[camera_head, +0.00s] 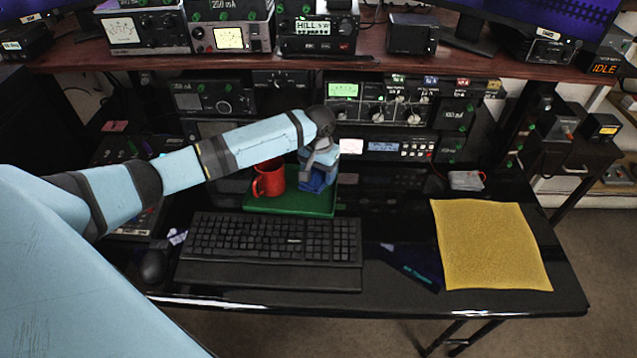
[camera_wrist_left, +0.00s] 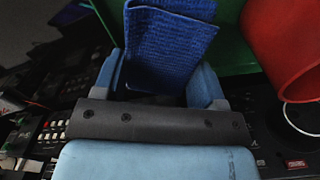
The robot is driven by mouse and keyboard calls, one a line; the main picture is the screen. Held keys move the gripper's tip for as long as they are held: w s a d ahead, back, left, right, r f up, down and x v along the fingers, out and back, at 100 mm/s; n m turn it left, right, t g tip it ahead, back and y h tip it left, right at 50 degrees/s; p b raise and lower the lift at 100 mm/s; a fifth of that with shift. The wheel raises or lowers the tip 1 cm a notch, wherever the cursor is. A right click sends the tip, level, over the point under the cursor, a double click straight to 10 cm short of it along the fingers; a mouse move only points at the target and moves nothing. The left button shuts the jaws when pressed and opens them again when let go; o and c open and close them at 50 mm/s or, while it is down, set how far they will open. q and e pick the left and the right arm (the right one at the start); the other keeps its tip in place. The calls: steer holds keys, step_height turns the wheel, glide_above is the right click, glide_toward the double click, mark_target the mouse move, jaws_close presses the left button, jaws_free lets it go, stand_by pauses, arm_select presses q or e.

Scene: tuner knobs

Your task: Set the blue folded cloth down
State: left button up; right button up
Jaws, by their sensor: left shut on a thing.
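The blue folded cloth (camera_head: 313,182) is held in my left gripper (camera_head: 318,166), over the right part of the green tray (camera_head: 290,206). In the left wrist view the cloth (camera_wrist_left: 168,45) sits between the two fingers of the left gripper (camera_wrist_left: 160,85), which is shut on it. I cannot tell whether the cloth touches the tray. A red mug (camera_head: 269,179) stands on the tray to the left of the cloth; it also shows in the left wrist view (camera_wrist_left: 285,45). My right gripper is not in view.
A black keyboard (camera_head: 272,240) lies in front of the tray, with a mouse (camera_head: 153,266) to its left. A yellow cloth (camera_head: 490,245) lies flat at the right. Radio equipment (camera_head: 380,103) stands behind the tray.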

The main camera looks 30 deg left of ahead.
mark_target(319, 182)
arm_select(q)
step_height(319, 182, down, 4)
steer(key=shift+f, duration=0.2)
steer(key=o, duration=0.6)
steer(key=shift+r, duration=0.15)
step_height(319, 182, up, 12)
steer(key=shift+f+p, duration=0.1)
steer(key=shift+p, duration=0.35)
